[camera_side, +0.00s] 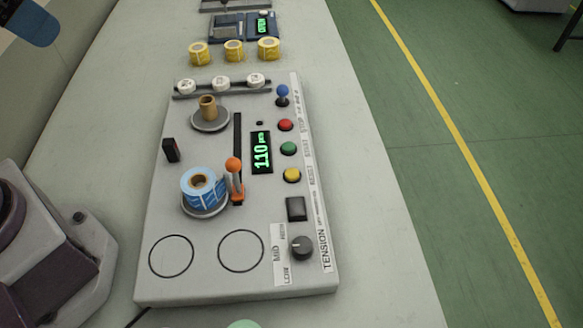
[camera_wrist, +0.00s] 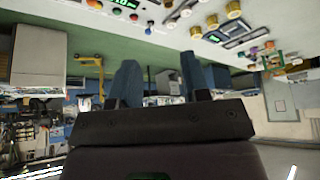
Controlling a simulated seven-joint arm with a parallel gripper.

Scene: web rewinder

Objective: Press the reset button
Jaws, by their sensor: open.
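The control panel (camera_side: 150,215) lies on the bench in the side view. Its right side carries a blue-knobbed stick (camera_side: 282,94), a red button (camera_side: 285,125), a green button (camera_side: 288,149) and a yellow button (camera_side: 292,175). The small labels beside the buttons are hard to read, so I cannot be sure which says reset. In the wrist view my gripper (camera_wrist: 158,80) is open and empty, its two dark blue fingers apart. The panel's buttons show beyond them at the top left, with the red button (camera_wrist: 134,16) clear of the fingers.
An orange-topped lever (camera_side: 234,164) and a blue label roll (camera_side: 202,186) stand upright on the panel. A brown core (camera_side: 208,107), a green display (camera_side: 261,151), a black square (camera_side: 296,208) and a tension knob (camera_side: 302,247) are around them. Yellow rolls (camera_side: 234,50) stand behind.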

